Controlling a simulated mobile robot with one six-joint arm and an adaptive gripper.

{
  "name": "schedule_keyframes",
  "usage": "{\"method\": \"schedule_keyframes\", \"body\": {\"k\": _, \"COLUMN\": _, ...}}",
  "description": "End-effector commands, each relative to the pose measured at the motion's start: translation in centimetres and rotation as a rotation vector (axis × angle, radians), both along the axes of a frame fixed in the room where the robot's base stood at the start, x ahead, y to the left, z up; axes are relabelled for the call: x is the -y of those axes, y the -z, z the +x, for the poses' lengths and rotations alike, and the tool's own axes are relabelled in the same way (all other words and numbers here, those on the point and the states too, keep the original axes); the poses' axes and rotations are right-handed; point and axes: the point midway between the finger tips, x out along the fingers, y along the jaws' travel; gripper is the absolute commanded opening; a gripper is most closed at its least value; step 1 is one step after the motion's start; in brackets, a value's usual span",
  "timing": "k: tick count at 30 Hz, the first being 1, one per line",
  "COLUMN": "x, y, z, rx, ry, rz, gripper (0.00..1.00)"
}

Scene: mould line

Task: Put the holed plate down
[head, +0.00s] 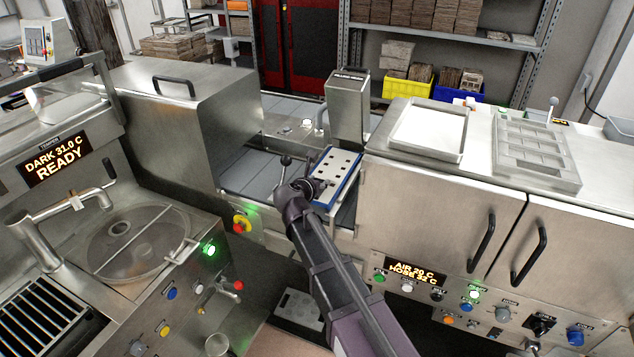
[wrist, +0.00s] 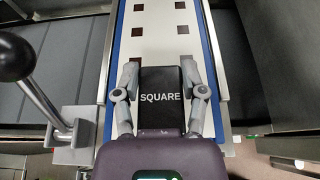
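The holed plate (head: 336,168) is white with rows of small square holes and lies over a blue-edged bed between the steel machines. In the wrist view the plate (wrist: 160,40) runs away from me, lined up with the blue edges. Its near end has a black tab lettered SQUARE. My gripper (head: 318,188) is at the plate's near end. In the wrist view the fingers of my gripper (wrist: 159,75) are at both sides of the black tab and seem to touch it. I cannot tell whether the plate rests fully on the bed.
A lever with a black ball knob (wrist: 14,58) stands close left of my gripper. A steel post (head: 347,108) rises behind the plate. A white-filled tray (head: 464,135) and a grey compartment mould (head: 575,180) lie on the right counter. The tempering machine (head: 130,235) stands left.

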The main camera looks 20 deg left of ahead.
Motion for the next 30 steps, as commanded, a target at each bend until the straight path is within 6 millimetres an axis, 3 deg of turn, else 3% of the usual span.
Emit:
{"method": "schedule_keyframes", "body": {"k": 1, "x": 0.0, "y": 0.0, "z": 0.0, "rx": -0.001, "ry": 0.0, "rz": 0.001, "gripper": 0.69}}
{"method": "schedule_keyframes", "body": {"k": 3, "x": 0.0, "y": 0.0, "z": 0.0, "rx": 0.0, "ry": 0.0, "rz": 0.001, "gripper": 0.88}}
{"method": "schedule_keyframes", "body": {"k": 20, "x": -0.1, "y": -0.2, "z": -0.5, "rx": 0.0, "ry": -0.002, "rz": 0.0, "gripper": 0.88}}
{"method": "schedule_keyframes", "body": {"k": 30, "x": -0.4, "y": -1.8, "z": -4.0, "rx": 0.0, "ry": -0.004, "rz": -0.001, "gripper": 0.88}}
